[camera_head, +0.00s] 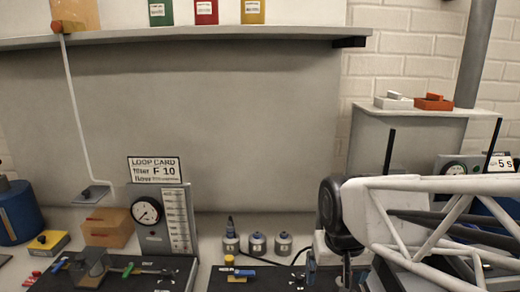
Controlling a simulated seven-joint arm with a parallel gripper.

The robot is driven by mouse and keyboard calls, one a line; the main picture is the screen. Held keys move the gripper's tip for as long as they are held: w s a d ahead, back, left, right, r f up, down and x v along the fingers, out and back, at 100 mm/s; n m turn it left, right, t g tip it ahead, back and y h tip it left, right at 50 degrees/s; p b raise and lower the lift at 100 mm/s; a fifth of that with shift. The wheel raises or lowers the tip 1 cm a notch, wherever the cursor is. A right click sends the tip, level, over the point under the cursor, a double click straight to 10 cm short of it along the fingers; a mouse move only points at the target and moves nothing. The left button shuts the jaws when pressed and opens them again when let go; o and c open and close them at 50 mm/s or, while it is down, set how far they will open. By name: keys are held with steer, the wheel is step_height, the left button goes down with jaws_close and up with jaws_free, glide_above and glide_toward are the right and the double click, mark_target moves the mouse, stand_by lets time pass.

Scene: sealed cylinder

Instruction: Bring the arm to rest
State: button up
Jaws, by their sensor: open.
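My arm reaches in from the right edge as a white truss link ending in a dark rounded joint. My gripper (328,274) hangs below that joint at the bottom of the view, over the dark panel (262,281) on the right of the bench. It looks open, with nothing visible between its fingers. The fingertips are partly cut off by the lower edge, so I cannot tell how far they are from the panel.
Three small metal cylinders (257,244) stand behind the panel, left of my gripper. A gauge stand (150,213) with a loop card (154,170) and a second dark panel (150,273) are farther left. A grey cabinet (410,140) and display (470,165) stand behind my arm.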

steer(key=s+d, duration=0.4)
steer(key=s, duration=0.3)
steer(key=shift+s+t, duration=0.3)
steer(key=shift+s, duration=0.05)
